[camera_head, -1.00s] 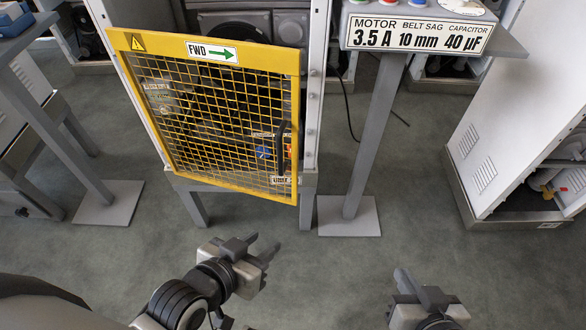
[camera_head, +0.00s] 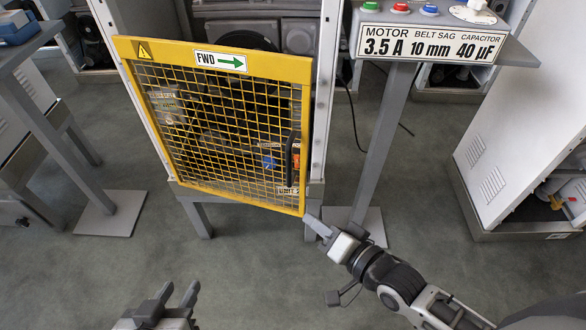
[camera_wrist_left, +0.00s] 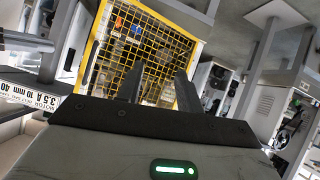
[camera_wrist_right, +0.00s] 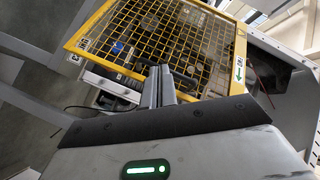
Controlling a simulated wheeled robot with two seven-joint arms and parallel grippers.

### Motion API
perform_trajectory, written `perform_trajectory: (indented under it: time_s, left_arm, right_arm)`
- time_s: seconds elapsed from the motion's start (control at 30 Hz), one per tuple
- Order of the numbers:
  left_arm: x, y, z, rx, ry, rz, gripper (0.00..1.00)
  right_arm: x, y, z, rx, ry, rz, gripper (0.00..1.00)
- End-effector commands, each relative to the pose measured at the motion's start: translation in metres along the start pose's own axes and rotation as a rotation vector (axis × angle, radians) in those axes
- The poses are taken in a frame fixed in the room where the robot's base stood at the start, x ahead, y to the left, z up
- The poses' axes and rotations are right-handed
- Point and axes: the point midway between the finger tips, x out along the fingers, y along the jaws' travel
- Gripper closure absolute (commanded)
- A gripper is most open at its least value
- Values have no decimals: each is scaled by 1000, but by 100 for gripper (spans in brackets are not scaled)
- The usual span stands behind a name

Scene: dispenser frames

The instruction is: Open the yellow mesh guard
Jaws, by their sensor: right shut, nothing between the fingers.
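The yellow mesh guard (camera_head: 212,190) hangs on the front of the grey cabinet, with a FWD arrow label at its top. Its right edge seems to stand slightly out from the cabinet post. A black handle (camera_head: 291,155) is on its right side. My right gripper (camera_head: 313,222) is shut and empty just below the guard's lower right corner. In the right wrist view its fingers (camera_wrist_right: 160,72) overlap the guard's edge near the handle; I cannot tell whether they touch. My left gripper (camera_head: 178,294) is open and empty, low in front of the cabinet, apart from the guard (camera_wrist_left: 99,40).
A post with a sign panel (camera_head: 430,43) and coloured buttons stands right of the cabinet, behind my right arm. Another stand (camera_head: 75,165) is at the left. A white cabinet (camera_head: 520,120) is at the far right. The floor (camera_head: 250,265) before the guard is clear.

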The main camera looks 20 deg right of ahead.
Motion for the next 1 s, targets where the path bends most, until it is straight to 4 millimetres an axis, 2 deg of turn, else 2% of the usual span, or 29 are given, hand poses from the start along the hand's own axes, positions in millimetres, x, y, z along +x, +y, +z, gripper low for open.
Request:
perform_trajectory:
  time_s: [0.03, 0.13, 0.3, 0.47, 0.8, 1.0]
  left_arm:
    - [1, 0, 0, -1, 8, 2, 64]
    - [2, 1, -2, -2, 17, 4, 64]
    - [3, 1, -1, -4, 18, 6, 64]
    - [3, 1, -2, -4, 21, 6, 64]
    - [4, 1, -2, -1, 30, 6, 64]
    - [4, 1, -2, 1, 33, 6, 64]
  right_arm:
    - [7, 9, -12, 105, 11, -43, 100]
    - [14, 19, -35, 320, 28, -118, 100]
    - [18, 29, -64, 534, 41, -193, 100]
    - [29, 28, -71, 585, 44, -212, 100]
    - [88, 16, -76, 584, 44, -212, 100]
    - [110, 12, -78, 582, 43, -209, 100]
